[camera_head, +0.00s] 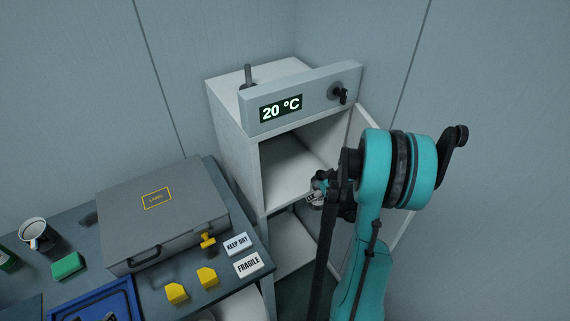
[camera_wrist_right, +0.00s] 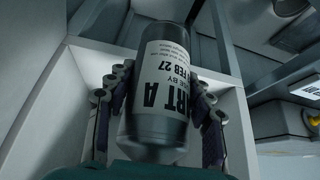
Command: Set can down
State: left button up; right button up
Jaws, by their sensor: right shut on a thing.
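My right gripper (camera_wrist_right: 160,98) is shut on a dark grey can (camera_wrist_right: 158,128) with a white label; "ART A" and "FEB 27" can be read on it. The fingers press on both sides of the can. In the head view the gripper (camera_head: 326,187) is at the open front of the white cabinet (camera_head: 233,160), close to the shelf between its upper and lower compartments. The can (camera_head: 315,196) is small there and partly hidden by my wrist. I cannot tell whether it touches the shelf. My left gripper is not in view.
The cabinet door (camera_head: 368,125) stands open on the right, partly behind my arm. A panel (camera_head: 312,98) reading 20 °C tops the cabinet. On the bench at left are a grey case (camera_head: 170,215), yellow blocks (camera_head: 176,293), label blocks (camera_head: 248,264), a mug (camera_head: 35,232) and a blue tray (camera_head: 75,314).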

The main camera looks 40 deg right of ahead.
jog(key=w, duration=0.4)
jog(key=w+b, duration=0.1)
jog(key=w, duration=0.4)
jog(key=w+b, duration=0.1)
jog(key=w, duration=0.4)
jog(key=shift+w+d, duration=0.15)
jog(key=shift+d, duration=0.2)
jog(key=w, duration=0.3)
jog(key=shift+b, duration=0.35)
jog(key=shift+w+f+b, duration=0.25)
jog(key=shift+f+b, duration=0.05)
jog(key=shift+f, duration=0.5)
jog(key=shift+s+r, duration=0.1)
jog(key=shift+r, duration=0.05)
jog(key=o, duration=1.2)
jog(key=shift+f, duration=0.25)
jog(key=shift+c, duration=0.2)
jog(key=o, duration=0.4)
jog(key=shift+r, duration=0.1)
